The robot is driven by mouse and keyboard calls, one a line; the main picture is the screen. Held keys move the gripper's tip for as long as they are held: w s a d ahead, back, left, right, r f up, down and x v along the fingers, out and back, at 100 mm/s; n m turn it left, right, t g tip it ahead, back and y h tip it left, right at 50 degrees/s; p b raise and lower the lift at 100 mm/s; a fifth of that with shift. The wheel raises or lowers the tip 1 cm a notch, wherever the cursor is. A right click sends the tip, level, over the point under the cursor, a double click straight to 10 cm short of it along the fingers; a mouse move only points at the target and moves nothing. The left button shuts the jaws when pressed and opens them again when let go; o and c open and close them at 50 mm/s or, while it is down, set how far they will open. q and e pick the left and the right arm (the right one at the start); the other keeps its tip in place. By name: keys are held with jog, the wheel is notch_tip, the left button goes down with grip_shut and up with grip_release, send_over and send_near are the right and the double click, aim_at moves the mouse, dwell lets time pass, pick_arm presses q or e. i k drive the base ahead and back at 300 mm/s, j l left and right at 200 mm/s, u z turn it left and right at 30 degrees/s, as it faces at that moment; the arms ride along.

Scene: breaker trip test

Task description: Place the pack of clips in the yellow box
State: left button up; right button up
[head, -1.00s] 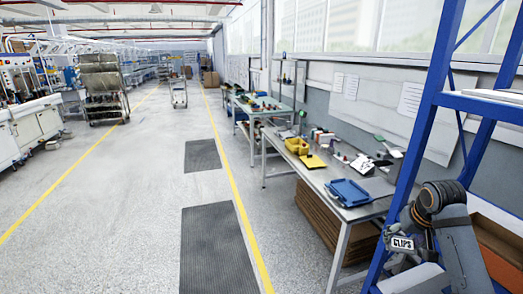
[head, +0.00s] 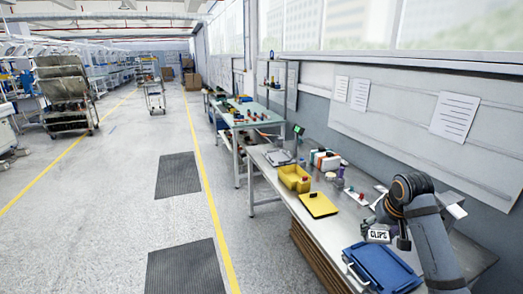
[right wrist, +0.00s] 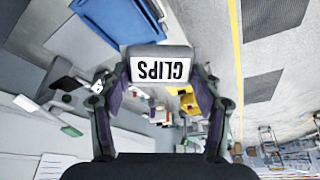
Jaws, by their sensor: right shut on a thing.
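The pack of clips (head: 378,236) is a small grey block with a white label reading CLIPS. My right gripper (head: 386,228) is shut on it and holds it over the near part of the grey workbench, by the blue tray. In the right wrist view the pack (right wrist: 160,68) sits between the two fingertips (right wrist: 160,75). The yellow box (head: 295,179) is an open bin on the same bench, farther back and left of my right gripper. It also shows partly in the right wrist view (right wrist: 188,101), beyond the pack. My left gripper is not in view.
A blue tray (head: 383,268) lies on the near bench. A flat yellow plate (head: 318,205) lies in front of the yellow box. Bottles and small boxes (head: 325,160) stand behind it. Grey floor (head: 110,190) lies open to the left of the bench.

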aim_at(294, 177)
jog(key=i, duration=2.9)
jog(key=i+z, duration=0.2)
jog(key=z, duration=0.15)
jog(key=i+j+z, duration=0.1)
jog(key=z, duration=0.2)
jog(key=i, duration=0.1)
